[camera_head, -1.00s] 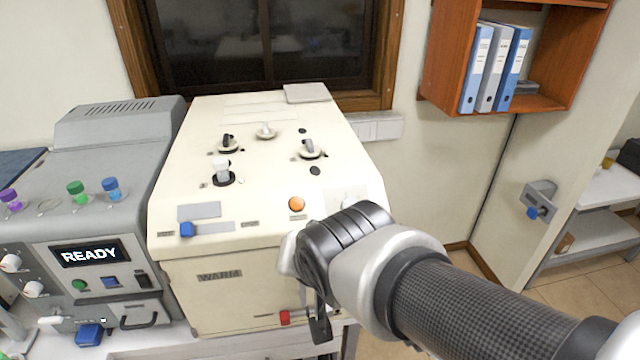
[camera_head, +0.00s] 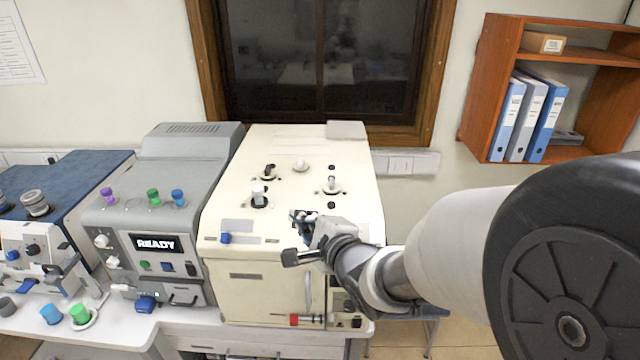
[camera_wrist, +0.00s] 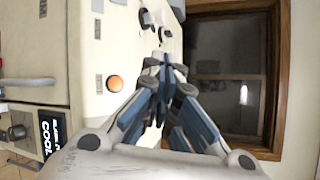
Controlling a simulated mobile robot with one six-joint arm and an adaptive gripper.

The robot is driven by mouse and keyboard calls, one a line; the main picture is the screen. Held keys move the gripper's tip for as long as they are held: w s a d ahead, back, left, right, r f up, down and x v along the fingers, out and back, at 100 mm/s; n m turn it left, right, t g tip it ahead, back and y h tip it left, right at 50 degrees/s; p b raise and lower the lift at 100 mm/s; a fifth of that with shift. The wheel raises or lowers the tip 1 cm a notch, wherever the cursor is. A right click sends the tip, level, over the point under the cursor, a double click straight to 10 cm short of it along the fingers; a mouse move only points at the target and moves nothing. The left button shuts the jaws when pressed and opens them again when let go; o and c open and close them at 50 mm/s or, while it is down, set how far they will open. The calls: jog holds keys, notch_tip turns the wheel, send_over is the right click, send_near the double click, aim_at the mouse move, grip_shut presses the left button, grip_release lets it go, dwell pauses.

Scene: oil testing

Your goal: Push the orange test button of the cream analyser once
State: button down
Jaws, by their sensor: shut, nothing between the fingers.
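The cream analyser (camera_head: 235,290) stands on the bench, its sloping top carrying several knobs and switches. Its round orange test button (camera_wrist: 115,83) shows clearly in the wrist view, a short way left of my fingertips. In the head view my gripper covers the button. My gripper (camera_head: 300,217) is over the front part of the analyser's top, reaching in from the right. In the wrist view my gripper (camera_wrist: 163,62) is shut and empty, its blue-grey fingers together. The fingertips appear to the side of the button, not on it; their height above the panel is hard to tell.
A grey machine with a READY display (camera_head: 157,244) stands close at the left. A blue switch (camera_head: 225,238) and a black knob with white cap (camera_head: 259,195) are on the analyser's top. The window (camera_head: 320,60) is behind; a shelf with binders (camera_head: 530,115) is at the right.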

jog(key=shift+w+a, duration=0.1)
jog(key=shift+f, duration=0.1)
jog(key=shift+w+f+b, duration=0.85)
jog(key=shift+f+b, duration=0.05)
jog(key=shift+f, duration=0.3)
jog(key=shift+w+f+b, duration=0.8)
jog(key=shift+f+b, duration=0.05)
jog(key=shift+f, duration=0.35)
jog(key=shift+w+f+b, duration=0.85)
jog(key=shift+f+b, duration=0.05)
jog(key=shift+f, duration=0.3)
jog(key=shift+f, duration=0.1)
jog(key=shift+w+f, duration=0.2)
jog(key=shift+w, duration=0.05)
jog(key=shift+w+d+f+b, duration=0.2)
jog(key=shift+f+b, duration=0.15)
jog(key=shift+f, duration=0.05)
jog(key=shift+r, duration=0.1)
jog(key=shift+s+r+p, duration=0.5)
jog(key=shift+r+p, duration=0.05)
jog(key=shift+r, duration=0.1)
